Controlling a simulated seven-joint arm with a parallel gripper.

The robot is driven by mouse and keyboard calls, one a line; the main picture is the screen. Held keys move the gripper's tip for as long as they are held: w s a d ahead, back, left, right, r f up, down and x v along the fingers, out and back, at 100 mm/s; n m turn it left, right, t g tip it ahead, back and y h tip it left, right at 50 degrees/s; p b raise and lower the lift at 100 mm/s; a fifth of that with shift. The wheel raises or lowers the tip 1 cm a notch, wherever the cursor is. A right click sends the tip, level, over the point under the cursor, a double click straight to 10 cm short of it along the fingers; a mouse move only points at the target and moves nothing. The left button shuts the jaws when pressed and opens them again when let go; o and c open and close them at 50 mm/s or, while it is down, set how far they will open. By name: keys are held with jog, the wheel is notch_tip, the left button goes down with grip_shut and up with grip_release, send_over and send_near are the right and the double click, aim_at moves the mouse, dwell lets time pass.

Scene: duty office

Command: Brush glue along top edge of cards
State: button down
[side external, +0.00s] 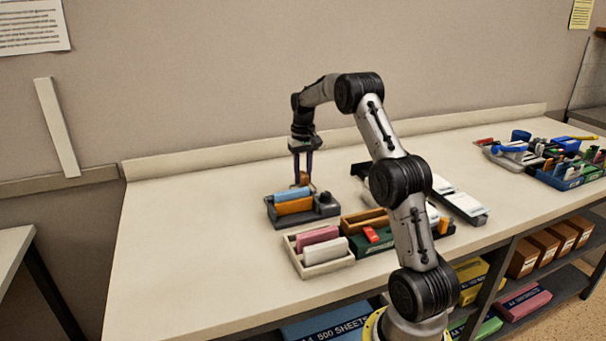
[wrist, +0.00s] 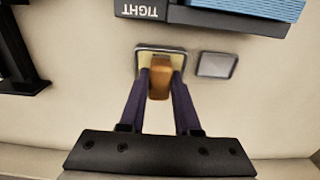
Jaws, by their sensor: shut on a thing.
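My gripper (side external: 303,180) is behind a dark tray (side external: 285,223) in the side view. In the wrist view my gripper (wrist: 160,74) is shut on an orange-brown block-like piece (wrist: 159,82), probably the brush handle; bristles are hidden. The piece is over a small square dish (wrist: 142,49) with pale yellow inside; I cannot tell whether it touches. The dark tray holds a blue card stack (side external: 291,194) and an orange one (side external: 294,206). The blue stack (wrist: 262,7) also shows at the wrist view's top edge, beside a "TIGHT" label (wrist: 140,11).
A grey square (wrist: 217,65) lies right of the dish. In the side view, a cream tray (side external: 326,267) with pink and white blocks stands in front, beside a green tray (side external: 378,244). Crowded bins (side external: 565,180) stand far right. The bench's left side is clear.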

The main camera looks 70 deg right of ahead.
aim_at(303, 173)
jog(key=shift+f, duration=0.45)
dwell(1.1)
jog(key=shift+r, duration=0.1)
jog(key=shift+r, duration=3.5)
